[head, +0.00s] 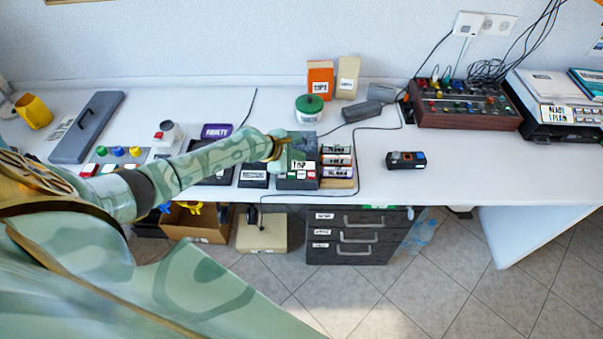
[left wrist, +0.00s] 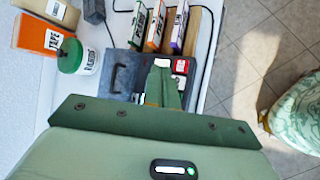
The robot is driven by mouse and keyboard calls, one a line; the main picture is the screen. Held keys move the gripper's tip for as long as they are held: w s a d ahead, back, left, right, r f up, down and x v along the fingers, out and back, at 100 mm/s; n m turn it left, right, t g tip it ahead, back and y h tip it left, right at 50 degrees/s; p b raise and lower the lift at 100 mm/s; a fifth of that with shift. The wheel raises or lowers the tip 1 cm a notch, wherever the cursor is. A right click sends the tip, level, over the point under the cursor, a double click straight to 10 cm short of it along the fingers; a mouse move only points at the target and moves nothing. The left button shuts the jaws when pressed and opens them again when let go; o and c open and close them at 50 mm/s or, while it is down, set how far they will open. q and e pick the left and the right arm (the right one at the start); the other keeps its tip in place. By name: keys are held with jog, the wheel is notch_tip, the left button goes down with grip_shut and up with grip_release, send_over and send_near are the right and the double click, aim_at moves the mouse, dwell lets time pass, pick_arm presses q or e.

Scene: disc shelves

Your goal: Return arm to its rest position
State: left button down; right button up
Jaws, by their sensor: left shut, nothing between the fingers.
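My left arm reaches in from the left in the head view, and its gripper (head: 302,160) is over the dark box labelled TOP (head: 297,183) on the desk. In the left wrist view the green fingers of the left gripper (left wrist: 163,66) are together with nothing between them, in front of the dark box with a handle (left wrist: 123,76). I cannot tell whether they touch it. My right gripper does not show in either view.
Beside the dark box are several labelled boxes in a rack (head: 338,183). A green-lidded jar (head: 309,108), an orange box (head: 320,80) and a beige box (head: 348,76) stand behind. A red-brown device (head: 468,104) is at the right. The desk's front right (head: 500,172) is clear.

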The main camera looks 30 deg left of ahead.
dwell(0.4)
pick_arm(q)
jog(key=s+d+m+g, duration=0.2)
jog(key=s+d+m, duration=1.2)
jog(key=m, duration=0.4)
jog(key=s+a+r+m+y, duration=0.8)
jog(key=s+a+r+m, duration=0.2)
jog(key=s+m, duration=0.3)
jog(key=s+d+f+n+g+h+b, duration=0.1)
jog(key=s+d+f+g+h, duration=0.15)
jog(key=f, duration=1.25)
jog(key=s+d+f+n+g+h, duration=0.1)
jog(key=s+d+f, duration=0.25)
jog(key=f, duration=1.15)
jog(key=s+f+n+g, duration=0.1)
jog(key=s+f, duration=0.5)
jog(key=s, duration=0.3)
jog(key=s+a+f+n+g, duration=0.1)
jog(key=s+f+n, duration=0.1)
jog(key=s+f, duration=0.4)
jog(key=s+h, duration=0.1)
jog(key=s, duration=0.2)
jog(key=shift+s+f+b, duration=0.35)
jog(key=shift+f, duration=0.05)
